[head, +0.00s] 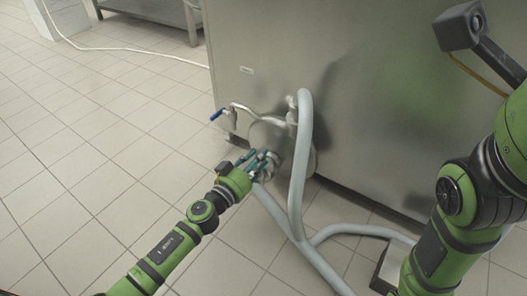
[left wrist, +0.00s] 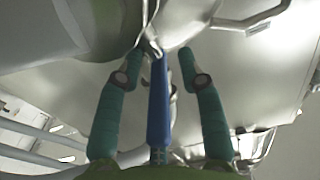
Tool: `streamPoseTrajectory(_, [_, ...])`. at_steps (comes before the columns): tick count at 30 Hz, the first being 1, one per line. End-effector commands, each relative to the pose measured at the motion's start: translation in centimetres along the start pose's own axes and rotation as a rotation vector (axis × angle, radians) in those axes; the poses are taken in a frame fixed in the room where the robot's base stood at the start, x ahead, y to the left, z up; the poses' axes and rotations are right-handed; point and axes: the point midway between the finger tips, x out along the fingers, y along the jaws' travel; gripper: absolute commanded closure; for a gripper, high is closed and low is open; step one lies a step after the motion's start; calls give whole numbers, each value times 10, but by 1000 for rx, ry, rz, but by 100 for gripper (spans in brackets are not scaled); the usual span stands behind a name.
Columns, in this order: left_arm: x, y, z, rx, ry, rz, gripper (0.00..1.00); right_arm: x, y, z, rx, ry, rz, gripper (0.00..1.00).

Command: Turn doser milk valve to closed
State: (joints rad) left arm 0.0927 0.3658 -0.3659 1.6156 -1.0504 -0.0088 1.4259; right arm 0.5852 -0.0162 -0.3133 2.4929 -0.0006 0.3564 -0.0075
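A blue lever (left wrist: 158,105) stands between my left gripper's two teal fingers in the left wrist view, with gaps visible on both sides. My left gripper (head: 266,158) is open around it, in front of the round steel part at the machine's lower front in the head view. That lever is hidden or not distinguishable there. Another blue-handled valve (head: 216,114) sits at the left end of a bent metal pipe, up and left of the gripper. I cannot tell which one is the milk valve. My right gripper is not in view; only my right arm shows.
The large steel machine (head: 380,75) fills the back. A thick pale hose (head: 300,150) rises just right of my left gripper, and more hoses run over the tiled floor. A metal table (head: 160,12) stands far left. The floor at left is mostly clear.

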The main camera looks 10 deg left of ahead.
Motion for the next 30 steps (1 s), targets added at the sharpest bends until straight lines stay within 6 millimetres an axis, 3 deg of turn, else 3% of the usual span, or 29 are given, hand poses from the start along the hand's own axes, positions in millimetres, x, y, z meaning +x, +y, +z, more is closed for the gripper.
streamPoseTrajectory(10, [0,1,0,2,0,0,62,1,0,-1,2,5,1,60])
streamPoseTrajectory(13, [0,0,0,1,0,0,100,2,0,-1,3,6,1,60])
streamPoseTrajectory(30, [-4,-7,-2,3,1,19,100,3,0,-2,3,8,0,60])
